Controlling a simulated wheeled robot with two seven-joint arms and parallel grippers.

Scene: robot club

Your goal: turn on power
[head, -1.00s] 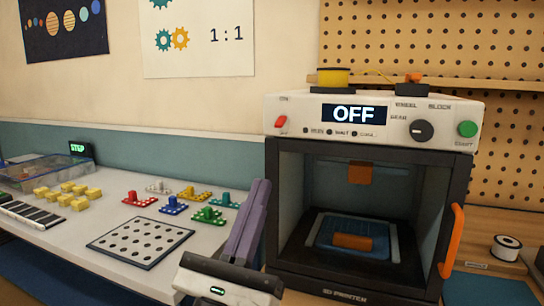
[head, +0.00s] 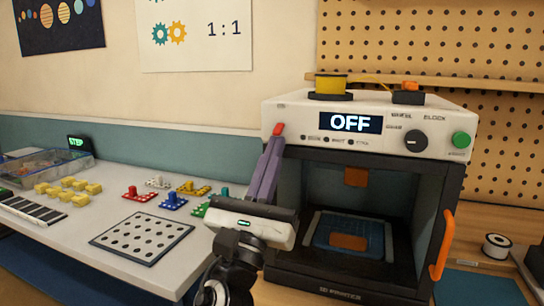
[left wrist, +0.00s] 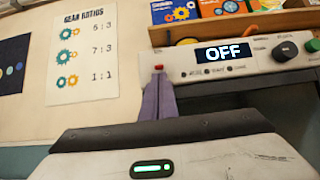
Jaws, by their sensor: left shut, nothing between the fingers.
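The 3D printer (head: 375,290) stands on the bench at the right of the head view. Its display (head: 350,123) reads OFF. The small red power switch (head: 278,129) sits at the left end of its front panel; it also shows in the left wrist view (left wrist: 158,68). My left gripper (head: 273,143) is shut and empty, pointing up with its purple fingertips just below the switch. Whether the tips touch the switch I cannot tell. In the left wrist view the fingers (left wrist: 158,98) end right under the red switch. My right gripper is not in view.
A black knob (head: 416,140) and a green button (head: 461,140) are at the panel's right. An orange door handle (head: 443,245) sticks out at the printer's right. Coloured gear pieces and a dotted plate (head: 141,238) lie on the white table at left.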

